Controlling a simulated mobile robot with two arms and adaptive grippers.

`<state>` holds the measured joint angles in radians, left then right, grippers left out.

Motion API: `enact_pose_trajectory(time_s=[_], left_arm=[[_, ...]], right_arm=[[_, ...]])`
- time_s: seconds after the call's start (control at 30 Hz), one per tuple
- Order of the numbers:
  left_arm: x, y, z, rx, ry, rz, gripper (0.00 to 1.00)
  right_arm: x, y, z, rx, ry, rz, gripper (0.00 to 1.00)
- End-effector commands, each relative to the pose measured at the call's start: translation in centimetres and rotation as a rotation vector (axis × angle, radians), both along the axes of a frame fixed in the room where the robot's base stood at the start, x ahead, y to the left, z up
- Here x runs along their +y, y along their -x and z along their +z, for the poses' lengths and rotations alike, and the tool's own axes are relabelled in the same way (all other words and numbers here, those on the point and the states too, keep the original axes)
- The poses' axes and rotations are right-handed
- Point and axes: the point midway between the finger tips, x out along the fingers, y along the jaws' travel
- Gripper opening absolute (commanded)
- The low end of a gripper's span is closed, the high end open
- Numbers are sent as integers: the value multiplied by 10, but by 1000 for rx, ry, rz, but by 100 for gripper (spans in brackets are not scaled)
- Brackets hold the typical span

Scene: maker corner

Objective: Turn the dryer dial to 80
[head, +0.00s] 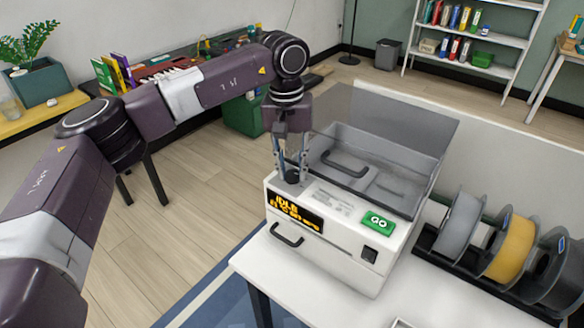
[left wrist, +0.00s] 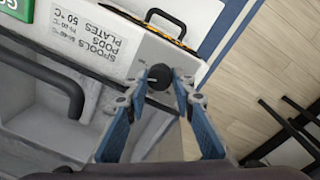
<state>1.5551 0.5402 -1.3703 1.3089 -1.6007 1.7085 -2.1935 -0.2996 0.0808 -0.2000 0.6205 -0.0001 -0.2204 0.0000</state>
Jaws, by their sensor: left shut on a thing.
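The dryer (head: 317,268) is a white box on a white table, with its clear lid raised at the back. Its dial (head: 292,177) is a small black knob on the top front left corner. The dial also shows in the left wrist view (left wrist: 159,73). My left gripper (head: 290,172) points down from above and is shut on the dial, with one fingertip on each side of it in the left wrist view (left wrist: 160,84). The display (head: 296,213) reads IDLE; its lower line is too small to read surely. My right gripper is not in view.
A green GO button (head: 378,221) and a black switch (head: 370,255) are on the dryer. A printed temperature label (left wrist: 85,40) lies beside the dial. Filament spools (head: 510,247) stand on a rack at right. The white table (head: 270,262) has little bare room in front.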

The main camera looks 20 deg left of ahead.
Motion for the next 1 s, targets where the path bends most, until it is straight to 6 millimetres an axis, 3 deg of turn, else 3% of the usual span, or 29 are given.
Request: enact_pose_trajectory(time_s=[0.17,0.2,0.27,0.53,0.67,1.0], left_arm=[[0,-1,2,-5,1,0,0],[0,-1,2,-5,2,0,24],[0,-1,2,-5,1,0,31],[0,-1,2,-2,1,0,31],[0,-1,10,-4,1,1,31],[3,0,79,-7,3,-1,31]], right_arm=[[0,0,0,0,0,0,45],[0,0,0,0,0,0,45],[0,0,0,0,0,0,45],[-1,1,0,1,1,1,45],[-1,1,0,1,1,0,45],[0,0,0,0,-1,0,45]])
